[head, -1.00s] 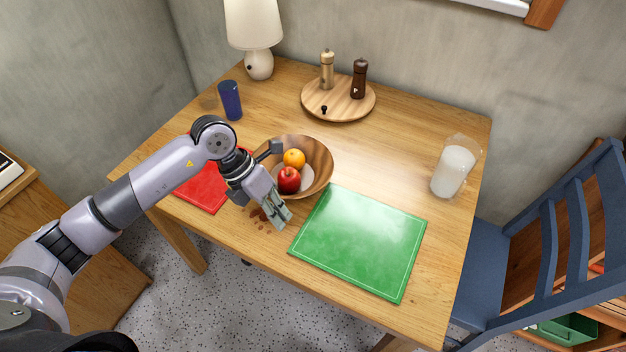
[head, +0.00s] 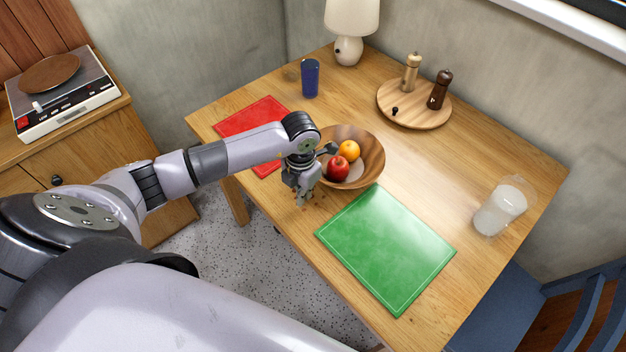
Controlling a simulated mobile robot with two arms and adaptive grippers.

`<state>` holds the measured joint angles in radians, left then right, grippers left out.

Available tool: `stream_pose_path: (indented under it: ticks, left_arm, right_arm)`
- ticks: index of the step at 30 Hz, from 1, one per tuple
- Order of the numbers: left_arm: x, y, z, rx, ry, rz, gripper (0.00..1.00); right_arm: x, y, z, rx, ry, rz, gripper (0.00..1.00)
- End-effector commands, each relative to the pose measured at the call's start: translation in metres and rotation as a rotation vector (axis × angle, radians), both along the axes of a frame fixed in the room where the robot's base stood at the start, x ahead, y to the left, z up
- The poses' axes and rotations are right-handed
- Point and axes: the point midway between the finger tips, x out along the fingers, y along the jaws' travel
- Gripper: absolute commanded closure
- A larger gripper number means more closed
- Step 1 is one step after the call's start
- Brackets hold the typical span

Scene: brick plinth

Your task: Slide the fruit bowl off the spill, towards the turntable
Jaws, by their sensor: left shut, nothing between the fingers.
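The wooden fruit bowl (head: 374,160) stands near the table's front left edge. It holds an orange (head: 349,149) and a red apple (head: 338,169). The brown spill (head: 319,193) shows as small spots at the bowl's near left side, partly hidden by my gripper. My left gripper (head: 302,199) is shut and empty, pointing down beside the bowl's left side, over the spill's edge; I cannot tell whether it touches the bowl. A record turntable (head: 50,75) with a brown disc is on the cabinet at far left. My right gripper is out of view.
A red mat (head: 255,118) lies left of the bowl, partly under my arm. A green mat (head: 386,245) lies right. A round wooden board (head: 415,113) bears two mills.

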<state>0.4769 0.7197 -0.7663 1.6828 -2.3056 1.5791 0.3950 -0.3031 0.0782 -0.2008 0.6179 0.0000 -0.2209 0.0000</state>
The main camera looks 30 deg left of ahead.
Motion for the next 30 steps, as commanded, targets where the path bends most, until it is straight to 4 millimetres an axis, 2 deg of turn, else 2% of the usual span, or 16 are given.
stream_pose_path:
  ticks: [1, 7, 21, 26, 30]
  left_arm:
    - [0.013, -0.004, 0.008, -0.005, -0.010, 0.003, 1.00]
    - [0.032, -0.008, 0.006, -0.004, -0.009, 0.001, 1.00]
    - [0.038, -0.009, 0.005, -0.003, -0.009, 0.001, 1.00]
    - [0.052, -0.013, 0.000, -0.003, -0.012, 0.001, 1.00]
    - [0.081, -0.020, -0.003, -0.004, -0.016, 0.001, 1.00]
  right_arm:
    - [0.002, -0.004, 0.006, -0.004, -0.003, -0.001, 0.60]
    - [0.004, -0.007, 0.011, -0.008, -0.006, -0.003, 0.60]
    - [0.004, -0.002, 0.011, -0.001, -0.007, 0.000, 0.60]
    - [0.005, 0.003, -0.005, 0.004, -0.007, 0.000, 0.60]
    - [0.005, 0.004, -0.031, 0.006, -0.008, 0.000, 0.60]
